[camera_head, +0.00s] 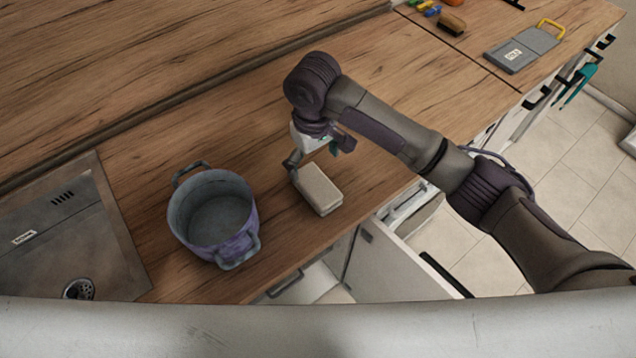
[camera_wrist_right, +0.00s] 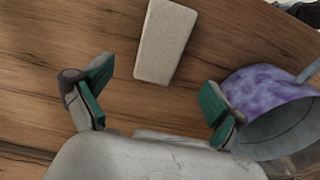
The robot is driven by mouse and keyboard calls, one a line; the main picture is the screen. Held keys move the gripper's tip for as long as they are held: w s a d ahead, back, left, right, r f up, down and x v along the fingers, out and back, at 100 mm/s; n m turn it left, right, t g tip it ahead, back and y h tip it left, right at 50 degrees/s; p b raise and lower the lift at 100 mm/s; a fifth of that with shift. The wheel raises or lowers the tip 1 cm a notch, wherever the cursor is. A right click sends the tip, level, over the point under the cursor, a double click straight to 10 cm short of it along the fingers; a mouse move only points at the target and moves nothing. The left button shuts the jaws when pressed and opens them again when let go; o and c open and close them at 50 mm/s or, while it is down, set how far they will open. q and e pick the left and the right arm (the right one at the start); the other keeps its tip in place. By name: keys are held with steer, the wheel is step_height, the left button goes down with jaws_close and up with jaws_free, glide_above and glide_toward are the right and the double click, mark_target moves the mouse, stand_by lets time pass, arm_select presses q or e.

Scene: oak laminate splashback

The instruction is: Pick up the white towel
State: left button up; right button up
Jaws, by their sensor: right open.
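The white towel (camera_head: 320,189) is a folded, off-white block lying on the wooden counter, right of the pot. It also shows in the right wrist view (camera_wrist_right: 165,42), lying flat beyond my fingers. My right gripper (camera_head: 316,160) is over the counter just behind the towel, partly hidden by its own arm in the head view. In the right wrist view its two green-padded fingers (camera_wrist_right: 155,100) are wide apart with nothing between them, and the towel lies ahead of the gap. I cannot tell the exact height above the counter. My left gripper is not in view.
A purple pot (camera_head: 213,217) with grey handles stands left of the towel; in the right wrist view the pot (camera_wrist_right: 262,95) is close to one finger. A metal sink (camera_head: 70,235) is at the left. A grey board (camera_head: 522,50) lies at the far right.

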mark_target(317, 184)
steer(key=f, duration=0.2)
steer(key=shift+w+d+f, duration=0.1)
steer(key=shift+d+f, duration=0.3)
steer(key=shift+f, duration=0.15)
steer(key=shift+s+f+p, duration=0.2)
steer(key=shift+f+p, duration=0.5)
steer(key=f, duration=0.1)
steer(key=f+p, duration=0.1)
steer(key=shift+s+f, duration=0.3)
steer(key=shift+f, duration=0.6)
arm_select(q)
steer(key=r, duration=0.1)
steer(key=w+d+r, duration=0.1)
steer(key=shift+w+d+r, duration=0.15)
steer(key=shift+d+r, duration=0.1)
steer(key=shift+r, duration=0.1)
arm_select(e)
steer(key=shift+w, duration=0.1)
steer(key=shift+c, duration=0.9)
steer(key=c, duration=1.2)
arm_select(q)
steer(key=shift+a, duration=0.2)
